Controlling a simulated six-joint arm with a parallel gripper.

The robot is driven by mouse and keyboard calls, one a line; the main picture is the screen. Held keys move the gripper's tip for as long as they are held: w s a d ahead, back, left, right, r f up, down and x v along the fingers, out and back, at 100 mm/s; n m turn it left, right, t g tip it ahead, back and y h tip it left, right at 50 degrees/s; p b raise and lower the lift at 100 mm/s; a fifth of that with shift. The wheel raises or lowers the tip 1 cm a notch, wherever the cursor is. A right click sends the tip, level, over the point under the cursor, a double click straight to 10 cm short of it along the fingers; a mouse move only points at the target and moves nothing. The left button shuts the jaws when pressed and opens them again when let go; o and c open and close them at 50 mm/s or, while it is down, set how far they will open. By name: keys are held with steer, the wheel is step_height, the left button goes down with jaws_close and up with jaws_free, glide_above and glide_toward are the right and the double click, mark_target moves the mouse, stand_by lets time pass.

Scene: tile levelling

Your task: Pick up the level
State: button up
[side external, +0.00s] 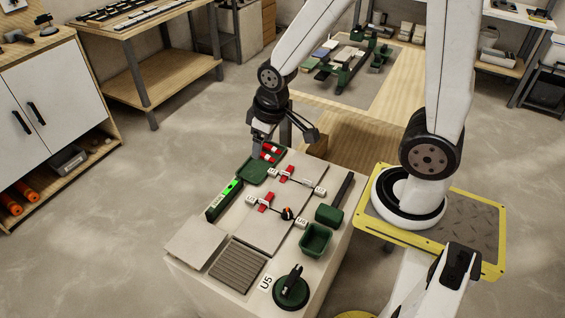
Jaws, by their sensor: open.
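The level (224,200) is a long dark green bar with a bright green patch. It lies along the left edge of the work table, beside the grey tiles. My gripper (270,150) hangs from the arm at the far end of the table, above and near a green tray (253,171) with red pieces. It is open and stands apart from the level, up and to the right of it. Its fingertips are small and partly dark, and I see nothing held between them.
Grey tiles (270,226) with red clips (266,202) lie mid-table. A green bin (315,239), a dark green block (329,214), a suction cup (291,288) and a ribbed grey plate (237,264) stand around them. A plain tile (196,247) lies at the front left.

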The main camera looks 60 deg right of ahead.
steer(key=w+d+f+n, duration=0.3)
steer(key=w+f+n, duration=0.1)
steer(key=w, duration=0.7)
steer(key=n+g, duration=0.3)
steer(key=n, duration=0.9)
glide_above(234, 183)
step_height(234, 183, down, 27)
steer(key=shift+w+r, duration=0.1)
steer(key=shift+f+n, duration=0.35)
steer(key=shift+n, duration=0.05)
steer(key=shift+f, duration=1.3)
steer(key=shift+f, duration=2.55)
